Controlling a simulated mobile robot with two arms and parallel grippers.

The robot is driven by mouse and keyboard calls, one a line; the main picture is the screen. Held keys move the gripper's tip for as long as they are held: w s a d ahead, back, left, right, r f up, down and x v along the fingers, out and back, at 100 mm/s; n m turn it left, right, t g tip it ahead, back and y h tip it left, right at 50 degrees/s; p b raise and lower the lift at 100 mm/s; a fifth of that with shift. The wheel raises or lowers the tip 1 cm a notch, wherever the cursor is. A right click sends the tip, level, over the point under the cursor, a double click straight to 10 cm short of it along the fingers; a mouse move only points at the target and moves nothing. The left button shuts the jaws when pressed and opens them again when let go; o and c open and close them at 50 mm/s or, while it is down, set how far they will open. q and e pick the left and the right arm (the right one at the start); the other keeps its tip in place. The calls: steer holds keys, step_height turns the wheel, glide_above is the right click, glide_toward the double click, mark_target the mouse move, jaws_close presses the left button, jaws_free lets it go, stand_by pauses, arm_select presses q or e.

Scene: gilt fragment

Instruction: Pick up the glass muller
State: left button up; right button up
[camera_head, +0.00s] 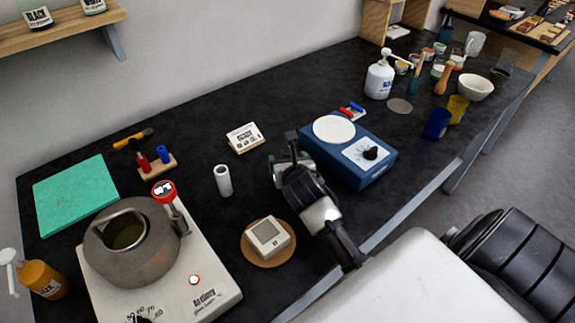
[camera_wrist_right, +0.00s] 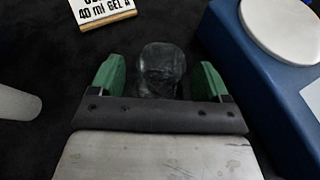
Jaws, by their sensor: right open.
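The glass muller (camera_wrist_right: 160,67) is a clear, dark-looking rounded glass piece on the black bench in the right wrist view. It stands between the two green fingers of my right gripper (camera_wrist_right: 160,80), with a gap visible on each side. Its lower part is hidden behind the gripper's dark bar. My right gripper is open, and it also shows in the head view (camera_head: 291,165), low over the bench just left of the blue device. In the head view I cannot clearly make out the muller there. My left gripper is not in view.
The blue device (camera_head: 348,170) with a white round plate stands close on the right. A white cylinder (camera_head: 223,180) and a label card (camera_head: 245,138) are to the left. A small display unit (camera_head: 268,238) lies nearer. A grey pot (camera_head: 130,240) stands on a white base at left.

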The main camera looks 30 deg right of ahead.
steer(key=shift+c, duration=0.4)
steer(key=c, duration=0.9)
steer(key=shift+s, duration=0.1)
steer(key=c, duration=0.3)
steer(key=shift+f, duration=0.1)
steer(key=shift+c, duration=0.2)
